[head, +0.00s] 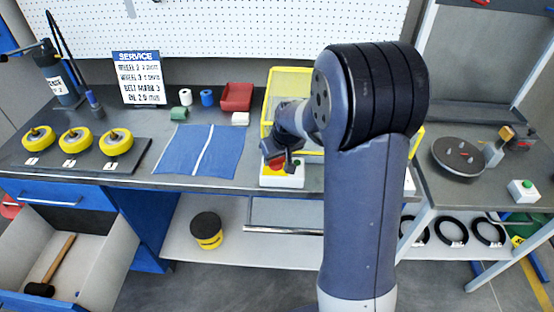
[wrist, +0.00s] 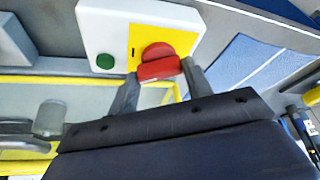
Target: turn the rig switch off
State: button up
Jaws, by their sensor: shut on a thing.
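The rig switch box is a white box (head: 290,181) on the bench's front edge, beside the yellow-framed bin. In the wrist view the white box (wrist: 92,24) carries a yellow plate (wrist: 134,42), a round red knob with a bar-shaped red handle (wrist: 158,69), and a green button (wrist: 105,61). My gripper (head: 277,162) is over the box in the head view and hides part of its top. In the wrist view my gripper (wrist: 158,74) has one finger at each end of the red handle and is shut on it. Any on/off marking is not readable.
A yellow-framed bin (head: 268,110) stands behind the box. A blue cloth (head: 198,150) lies to its left, with yellow wheels (head: 76,140) beyond. A second white box with a green button (head: 524,191) is on the right bench. An open drawer (head: 100,260) juts out front left.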

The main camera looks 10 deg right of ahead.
jog(key=n+b, duration=0.1)
jog(key=b, duration=0.1)
jog(key=n+y+b, duration=0.1)
jog(key=n+b, duration=0.1)
jog(key=shift+w+d+f+g, duration=0.1)
jog(key=shift+d+f+g, duration=0.05)
jog(key=shift+f+g, duration=0.15)
jog(key=n+y+b, duration=0.1)
jog(key=n+b, duration=0.1)
jog(key=n, duration=0.1)
jog(key=shift+r+g, duration=0.1)
jog(key=shift+g, duration=0.2)
jog(key=n+g+b, duration=0.1)
jog(key=n, duration=0.2)
jog(key=n+g+y+b, duration=0.1)
jog(key=n, duration=0.2)
jog(key=shift+w+r, duration=0.2)
jog(key=o, duration=1)
jog(key=shift+y, duration=0.3)
